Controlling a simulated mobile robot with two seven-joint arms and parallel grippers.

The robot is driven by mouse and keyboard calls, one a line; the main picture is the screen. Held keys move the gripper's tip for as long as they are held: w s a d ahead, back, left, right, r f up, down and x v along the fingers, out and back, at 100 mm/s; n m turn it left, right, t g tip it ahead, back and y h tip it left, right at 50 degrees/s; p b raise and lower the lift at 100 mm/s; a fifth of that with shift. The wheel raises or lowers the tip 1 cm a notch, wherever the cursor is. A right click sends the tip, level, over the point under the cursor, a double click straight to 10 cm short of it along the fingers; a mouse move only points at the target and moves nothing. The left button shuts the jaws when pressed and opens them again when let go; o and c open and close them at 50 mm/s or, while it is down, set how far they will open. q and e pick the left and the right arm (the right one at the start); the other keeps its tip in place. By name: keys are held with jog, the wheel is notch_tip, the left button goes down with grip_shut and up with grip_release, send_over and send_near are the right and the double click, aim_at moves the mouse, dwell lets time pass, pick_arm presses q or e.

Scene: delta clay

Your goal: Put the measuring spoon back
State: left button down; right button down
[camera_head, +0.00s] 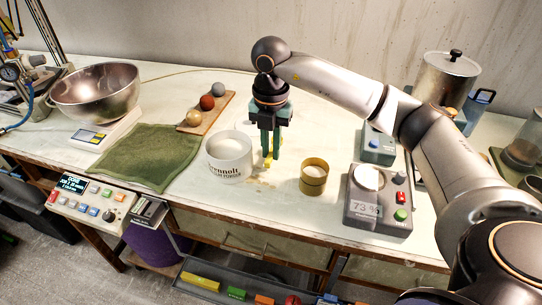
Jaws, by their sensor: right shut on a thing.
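My right gripper (268,154) points down over the middle of the table, just right of the white tub (228,170). Its fingers are shut on a small yellow piece (267,163), which looks like the measuring spoon. Only a little of it shows below the fingertips, and its bowl cannot be made out. The white tub has dark lettering and an open top with pale contents. A brass-coloured cup (313,184) with white powder stands to the right of the gripper, apart from it. My left gripper is not in view.
A grey device (378,212) reading 73 % stands right of the cup. A green mat (147,158), a wooden board with balls (206,118) and a steel bowl (95,92) on a scale lie left.

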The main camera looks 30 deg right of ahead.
aim_at(271, 154)
jog(key=shift+f, duration=1.35)
jog(key=shift+f, duration=0.15)
jog(key=c, duration=0.9)
grip_release()
jog(key=shift+o, duration=0.2)
notch_tip(271, 154, up, 12)
jog(key=shift+r+p, duration=0.2)
jog(key=shift+p, duration=0.2)
jog(key=shift+s, duration=0.1)
